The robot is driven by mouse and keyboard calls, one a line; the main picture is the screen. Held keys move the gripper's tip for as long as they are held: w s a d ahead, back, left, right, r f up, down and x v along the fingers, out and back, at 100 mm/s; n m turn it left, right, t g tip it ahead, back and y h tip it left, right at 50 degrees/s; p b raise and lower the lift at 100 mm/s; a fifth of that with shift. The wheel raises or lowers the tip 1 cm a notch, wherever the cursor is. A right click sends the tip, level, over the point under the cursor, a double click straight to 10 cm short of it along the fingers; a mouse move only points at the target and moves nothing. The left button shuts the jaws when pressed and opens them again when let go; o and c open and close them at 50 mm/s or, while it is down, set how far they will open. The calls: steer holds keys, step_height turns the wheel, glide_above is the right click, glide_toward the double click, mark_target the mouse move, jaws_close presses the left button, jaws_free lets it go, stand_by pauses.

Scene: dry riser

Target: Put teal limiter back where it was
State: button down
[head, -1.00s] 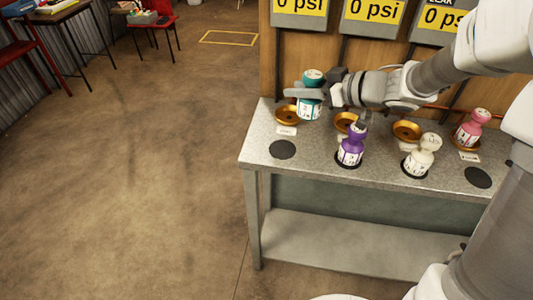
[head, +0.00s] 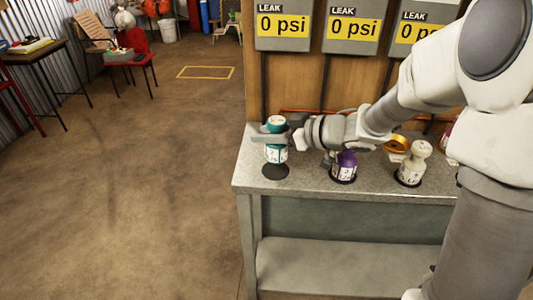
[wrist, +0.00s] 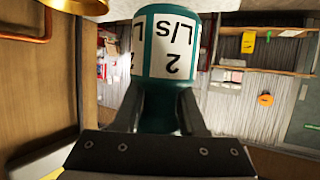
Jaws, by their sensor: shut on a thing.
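The teal limiter (head: 276,153), teal with a white label band, is upright in my gripper (head: 270,138) at the left end of the bench. My gripper is shut on its narrow teal neck. In the wrist view the limiter (wrist: 170,50) fills the upper middle, its label reading "2 L/s", with my fingers (wrist: 162,112) on both sides. The limiter's base is over the back part of a black round spot (head: 275,172). I cannot tell whether it touches the bench top.
On the bench (head: 257,180), a purple limiter (head: 345,166) and a cream limiter (head: 413,165) stand on black spots to the right. A brass cup (head: 396,143) sits behind them. My arm hides much of the back row. Gauge panels (head: 355,25) hang behind.

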step_height(320, 180, down, 4)
steer(key=shift+f+b, duration=0.1)
steer(key=shift+b, duration=0.8)
steer(key=shift+c, duration=2.3)
jaws_free()
steer(key=shift+f, duration=0.15)
